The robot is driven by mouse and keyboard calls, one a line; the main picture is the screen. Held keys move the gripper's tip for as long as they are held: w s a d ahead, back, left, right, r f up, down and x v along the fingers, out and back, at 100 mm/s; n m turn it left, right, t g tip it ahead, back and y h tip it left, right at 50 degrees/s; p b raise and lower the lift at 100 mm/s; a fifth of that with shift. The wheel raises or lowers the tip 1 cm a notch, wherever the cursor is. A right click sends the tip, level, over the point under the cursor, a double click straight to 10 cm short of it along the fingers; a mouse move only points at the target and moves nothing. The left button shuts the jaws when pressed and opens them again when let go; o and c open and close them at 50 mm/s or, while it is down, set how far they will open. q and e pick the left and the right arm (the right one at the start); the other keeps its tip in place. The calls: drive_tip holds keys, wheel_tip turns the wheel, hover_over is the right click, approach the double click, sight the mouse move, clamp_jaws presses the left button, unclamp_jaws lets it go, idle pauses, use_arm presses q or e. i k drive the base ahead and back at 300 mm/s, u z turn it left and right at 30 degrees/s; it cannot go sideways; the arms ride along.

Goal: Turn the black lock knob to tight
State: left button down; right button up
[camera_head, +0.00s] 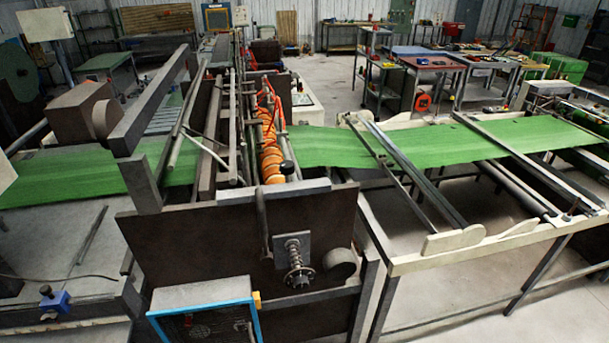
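Several dark knobs show, and I cannot tell for sure which is the lock knob. A black star-shaped knob (299,278) sits below a spring on a threaded rod, under a grey bracket plate (292,245) on the machine's dark front panel (225,240). A small black knob (46,290) stands on a blue clamp block (55,304) at the lower left. A black cylindrical knob (287,167) tops the machine near the orange rollers. How tight any of them is does not show. Neither of my grippers is in view.
Green sack web (400,143) runs through the machine onto a cream-framed table (480,240) at right. A blue-edged box (205,310) juts out below the front panel. Workbenches (433,63) stand behind. Floor at lower right (450,305) is clear.

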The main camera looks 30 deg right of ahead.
sight(287, 166)
drive_tip(key=z, duration=0.05)
drive_tip(key=i, duration=0.5)
drive_tip(key=z, duration=3.45)
drive_tip(key=i, duration=1.15)
drive_tip(key=u, duration=3.3)
